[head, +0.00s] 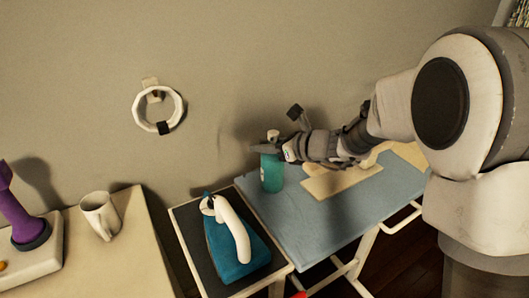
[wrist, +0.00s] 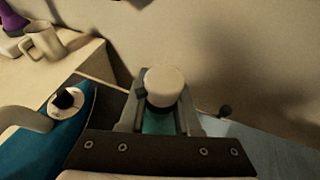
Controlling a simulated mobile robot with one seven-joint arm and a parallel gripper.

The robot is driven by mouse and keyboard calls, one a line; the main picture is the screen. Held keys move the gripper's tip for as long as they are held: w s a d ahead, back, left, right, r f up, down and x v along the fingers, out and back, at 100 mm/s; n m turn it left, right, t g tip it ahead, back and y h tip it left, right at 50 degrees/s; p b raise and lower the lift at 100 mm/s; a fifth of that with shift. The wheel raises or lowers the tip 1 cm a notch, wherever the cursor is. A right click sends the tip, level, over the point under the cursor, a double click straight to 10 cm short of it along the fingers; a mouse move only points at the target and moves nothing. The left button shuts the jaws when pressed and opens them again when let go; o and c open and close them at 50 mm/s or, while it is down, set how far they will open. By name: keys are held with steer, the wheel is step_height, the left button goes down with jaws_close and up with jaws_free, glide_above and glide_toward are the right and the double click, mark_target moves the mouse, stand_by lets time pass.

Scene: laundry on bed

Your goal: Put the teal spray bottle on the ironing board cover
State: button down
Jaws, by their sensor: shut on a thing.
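The teal spray bottle (head: 271,174) has a pale cap, and it is at the far left part of the ironing board cover (head: 310,215), which is blue-grey. My gripper (head: 270,149) is shut on the upper part of the bottle. In the wrist view the bottle's pale cap (wrist: 164,87) shows between the two fingers (wrist: 160,118), with a little teal below it. The bottle looks upright. I cannot tell whether its base touches the cover or hangs just above it.
A teal iron (head: 232,245) with a white handle stands on a dark-topped rest left of the board. A cream mug (head: 99,215) and a purple object (head: 20,215) are farther left. A beige flat piece (head: 340,180) lies on the cover. A white ring (head: 158,109) hangs on the wall.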

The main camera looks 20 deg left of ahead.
steer(key=shift+f, duration=0.9)
steer(key=c, duration=0.6)
jaws_free()
